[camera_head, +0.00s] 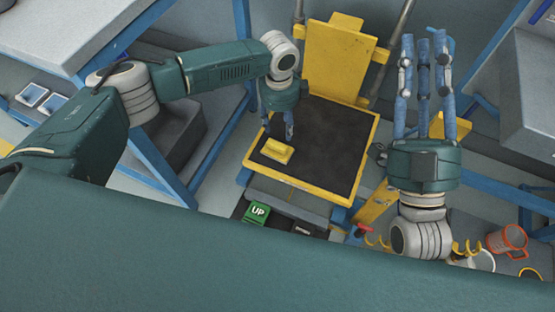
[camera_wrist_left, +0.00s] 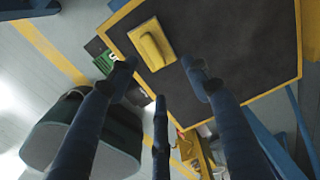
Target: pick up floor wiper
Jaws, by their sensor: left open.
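The floor wiper appears to be the yellow block with a raised handle (camera_head: 276,151). It lies on the dark, yellow-edged platform (camera_head: 335,142), near its front left. It also shows in the left wrist view (camera_wrist_left: 152,45), just beyond the fingertips. My left gripper (camera_head: 279,132) points down over the platform beside the yellow block. In the wrist view its fingers (camera_wrist_left: 161,78) are spread, with nothing between them. Whether a finger touches the block I cannot tell. My right gripper (camera_head: 424,45) is raised at the right with its fingers apart and empty.
A yellow upright plate (camera_head: 340,60) stands behind the platform. A green box marked UP (camera_head: 256,213) sits below its front edge. Blue-framed benches stand left (camera_head: 155,165) and right (camera_head: 475,100). An orange mug (camera_head: 507,241) is at lower right. The platform's middle is clear.

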